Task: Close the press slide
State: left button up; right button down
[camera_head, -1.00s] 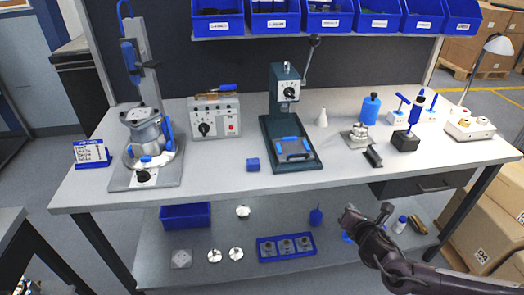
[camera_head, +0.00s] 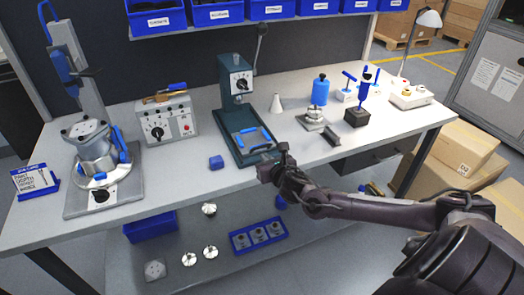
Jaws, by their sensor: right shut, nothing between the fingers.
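The dark green press (camera_head: 231,82) stands in the middle of the bench, with a dial on its head and a lever rising behind at the right. Its slide (camera_head: 252,139), a grey plate with a blue handle frame, lies on the press base toward the front edge. My right gripper (camera_head: 271,163) is at the bench's front edge, just in front of the slide and close to the press base's front right corner. Its fingers are shut and look empty. Whether it touches the base cannot be told. My left gripper is not in view.
A dark angled block (camera_head: 332,137) and a metal fixture (camera_head: 313,117) stand to the right. A white cone (camera_head: 276,104) is behind. The lower shelf holds a blue tray (camera_head: 258,236) of parts.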

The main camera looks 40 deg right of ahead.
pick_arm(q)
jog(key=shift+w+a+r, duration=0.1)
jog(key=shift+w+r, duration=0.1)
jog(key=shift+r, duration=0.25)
pick_arm(e)
jog(key=shift+w+d+r, duration=0.1)
jog(key=shift+w+d, duration=0.1)
jog(key=shift+w, duration=0.6)
jog(key=shift+w+d, duration=0.15)
jog(key=shift+w, duration=0.6)
